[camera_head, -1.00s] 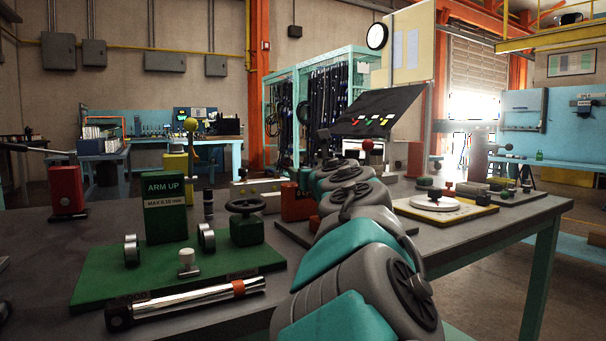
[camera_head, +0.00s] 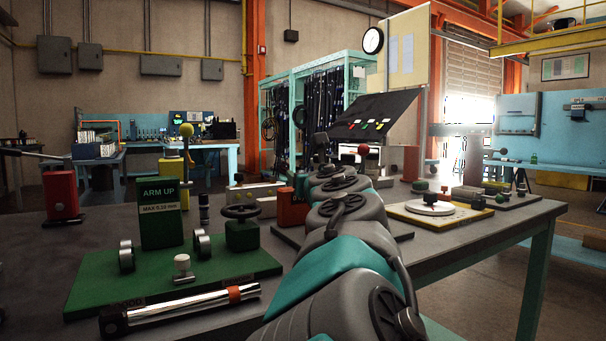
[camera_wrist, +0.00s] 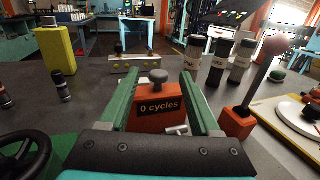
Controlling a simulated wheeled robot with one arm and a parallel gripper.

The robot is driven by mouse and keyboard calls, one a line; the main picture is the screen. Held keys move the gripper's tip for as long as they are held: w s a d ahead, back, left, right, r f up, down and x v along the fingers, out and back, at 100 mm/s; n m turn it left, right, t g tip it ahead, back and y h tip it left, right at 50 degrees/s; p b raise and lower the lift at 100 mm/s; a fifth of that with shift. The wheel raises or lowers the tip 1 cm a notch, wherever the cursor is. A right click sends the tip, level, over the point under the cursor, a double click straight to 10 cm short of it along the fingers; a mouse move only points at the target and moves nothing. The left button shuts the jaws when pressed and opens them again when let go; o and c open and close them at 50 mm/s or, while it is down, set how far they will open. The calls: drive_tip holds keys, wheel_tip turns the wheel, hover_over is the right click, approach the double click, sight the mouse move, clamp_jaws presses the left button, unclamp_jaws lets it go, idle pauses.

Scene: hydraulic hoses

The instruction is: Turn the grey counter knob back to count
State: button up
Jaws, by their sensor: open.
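The counter is an orange-red box (camera_wrist: 160,117) with a dark label reading "0 cycles", in the middle of the wrist view. Its grey knob (camera_wrist: 158,76) is a round cap on top of the box. A small pale T-shaped handle (camera_wrist: 176,129) shows at the box's lower right. My gripper (camera_wrist: 156,84) is open, its two green fingers to the left and right of the box and knob in the picture. I cannot tell any contact. In the head view the counter box (camera_head: 291,209) is partly hidden by my arm, which also hides the gripper.
Dark labelled cylinders (camera_wrist: 217,62) and a red lever (camera_wrist: 247,108) stand right of the counter. A yellow block (camera_wrist: 57,50) and a handwheel (camera_wrist: 22,158) are at left. The green plate (camera_head: 220,270) holds the "ARM UP" block. Bare bench lies between.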

drive_tip(key=s+a+m+h+p, duration=0.3)
drive_tip(key=s+m+h+p, duration=0.15)
drive_tip(key=h+p, duration=0.3)
drive_tip(key=shift+m+h, duration=0.35)
drive_tip(key=shift+h, duration=0.1)
drive_tip(key=w, duration=0.2)
drive_tip(key=w+d, duration=0.1)
drive_tip(key=w, duration=0.4)
drive_tip(key=shift+w+d+f, duration=0.2)
drive_tip(key=shift+f, duration=0.1)
drive_tip(key=shift+w+d+r, duration=0.1)
drive_tip(key=shift+w, duration=0.45)
drive_tip(key=shift+c, duration=0.4)
clamp_jaws()
